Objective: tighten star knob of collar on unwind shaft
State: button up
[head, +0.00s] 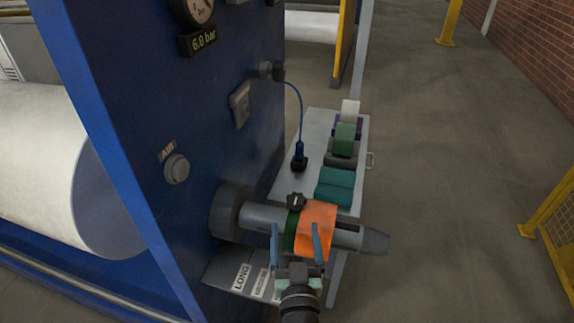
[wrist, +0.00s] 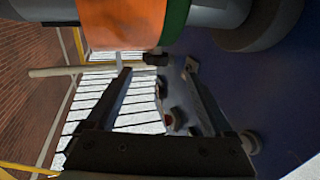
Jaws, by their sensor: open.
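The grey unwind shaft (head: 262,217) sticks out to the right from the blue machine panel. A dark green collar (head: 291,232) sits around it, beside a wide orange sleeve (head: 319,226). The black star knob (head: 296,201) stands on top of the collar in the head view. In the wrist view the orange sleeve (wrist: 120,22) and green collar (wrist: 175,24) cross the top, with a small dark knob-like part (wrist: 155,57) at the collar's lower edge. My gripper (head: 296,238) is open and empty by the shaft on the near side; its fingers (wrist: 158,72) flank that part in the wrist view without visible contact.
A grey cart (head: 316,130) behind the shaft carries teal blocks (head: 336,186), tape-like rolls (head: 344,138) and a blue-cabled device (head: 299,155). A yellow guard (head: 552,232) stands right; the floor between is clear.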

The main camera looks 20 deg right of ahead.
aim_at(296, 194)
jog(key=shift+w+d+h, duration=0.15)
jog(key=shift+d+h, duration=0.15)
jog(key=shift+d, duration=0.05)
jog(key=b+x, duration=0.4)
jog(key=x, duration=0.8)
jog(key=shift+w+f, duration=0.1)
jog(key=shift+f, duration=0.05)
jog(key=shift+c, duration=0.3)
jog(key=c, duration=1.3)
jog(key=shift+g, duration=0.3)
